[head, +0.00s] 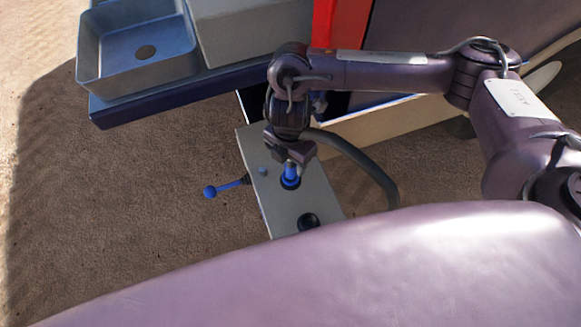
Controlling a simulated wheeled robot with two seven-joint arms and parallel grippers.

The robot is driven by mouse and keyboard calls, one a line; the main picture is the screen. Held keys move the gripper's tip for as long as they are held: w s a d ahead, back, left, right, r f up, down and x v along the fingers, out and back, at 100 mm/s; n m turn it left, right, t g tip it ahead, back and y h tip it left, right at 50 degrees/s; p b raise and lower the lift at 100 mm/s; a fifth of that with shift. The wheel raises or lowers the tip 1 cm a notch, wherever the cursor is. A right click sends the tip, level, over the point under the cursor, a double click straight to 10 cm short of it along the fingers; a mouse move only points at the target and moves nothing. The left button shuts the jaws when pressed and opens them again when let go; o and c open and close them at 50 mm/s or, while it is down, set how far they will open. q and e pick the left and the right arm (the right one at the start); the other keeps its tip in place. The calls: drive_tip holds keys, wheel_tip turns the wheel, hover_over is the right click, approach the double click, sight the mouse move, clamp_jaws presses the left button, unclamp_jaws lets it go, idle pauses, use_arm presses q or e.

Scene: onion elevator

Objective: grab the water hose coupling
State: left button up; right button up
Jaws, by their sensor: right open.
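The water hose coupling (290,178) is a short blue fitting with a silver top, standing upright in a dark ring on top of a light grey box. My right gripper (291,157) points down over it, with its jaws open around or just above the silver end. The jaws partly hide that end, so I cannot tell whether they touch it. A dark hose (361,159) curves from behind the gripper to the right and down. My left gripper is not in view.
The grey box (275,208) has a blue-knobbed lever (210,191) on its left side and a black round fitting (308,221) near its front. A grey metal sink (138,45) stands at the upper left above a dark blue beam (150,99). Bare brown ground (120,200) lies left.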

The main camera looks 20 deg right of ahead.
sight(290, 175)
wheel_tip(290, 175, down, 2)
drive_tip(key=shift+d, duration=0.1)
drive_tip(key=shift+f+b, duration=0.35)
drive_tip(key=c, duration=1.1)
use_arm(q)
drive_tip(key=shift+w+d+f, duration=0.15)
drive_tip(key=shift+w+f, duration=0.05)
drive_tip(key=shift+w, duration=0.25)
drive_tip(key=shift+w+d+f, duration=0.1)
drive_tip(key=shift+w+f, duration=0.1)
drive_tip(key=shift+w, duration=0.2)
use_arm(e)
clamp_jaws()
drive_tip(key=shift+r, duration=0.1)
